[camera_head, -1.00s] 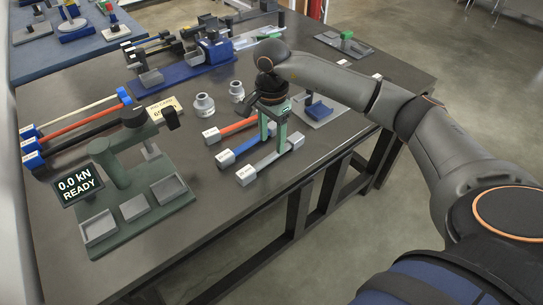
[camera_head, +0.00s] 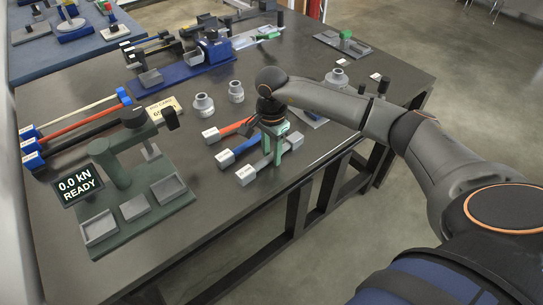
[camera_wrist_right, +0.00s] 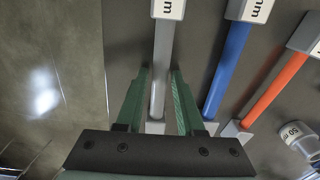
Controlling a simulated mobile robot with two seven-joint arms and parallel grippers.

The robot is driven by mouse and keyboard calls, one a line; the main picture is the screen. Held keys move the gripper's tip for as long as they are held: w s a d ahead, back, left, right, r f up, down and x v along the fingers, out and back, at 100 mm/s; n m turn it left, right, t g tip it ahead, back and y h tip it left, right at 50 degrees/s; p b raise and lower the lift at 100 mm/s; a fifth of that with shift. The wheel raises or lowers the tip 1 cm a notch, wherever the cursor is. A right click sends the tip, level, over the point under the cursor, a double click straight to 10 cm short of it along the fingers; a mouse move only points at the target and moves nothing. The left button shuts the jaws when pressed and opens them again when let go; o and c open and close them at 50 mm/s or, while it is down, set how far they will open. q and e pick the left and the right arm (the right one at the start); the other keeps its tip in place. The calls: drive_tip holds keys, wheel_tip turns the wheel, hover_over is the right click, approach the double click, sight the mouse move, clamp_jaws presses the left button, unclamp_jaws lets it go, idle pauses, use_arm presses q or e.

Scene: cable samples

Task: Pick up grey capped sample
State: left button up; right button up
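My right gripper (camera_head: 274,155) is over the sample, pointing down. In the right wrist view, its two green fingers (camera_wrist_right: 159,78) stand either side of the grey rod (camera_wrist_right: 161,50), with a small gap at each side. The gripper is open. My left gripper is not in view.
A blue sample (camera_head: 246,148) and an orange sample (camera_head: 229,130) lie just behind, close to the gripper. Two grey fittings (camera_head: 204,105) stand farther back. A green test stand (camera_head: 122,180) reading "0.0 kN READY" is at the left. The table's front edge is close.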

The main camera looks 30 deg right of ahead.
clamp_jaws()
drive_tip(key=shift+r, duration=0.1)
idle(0.4)
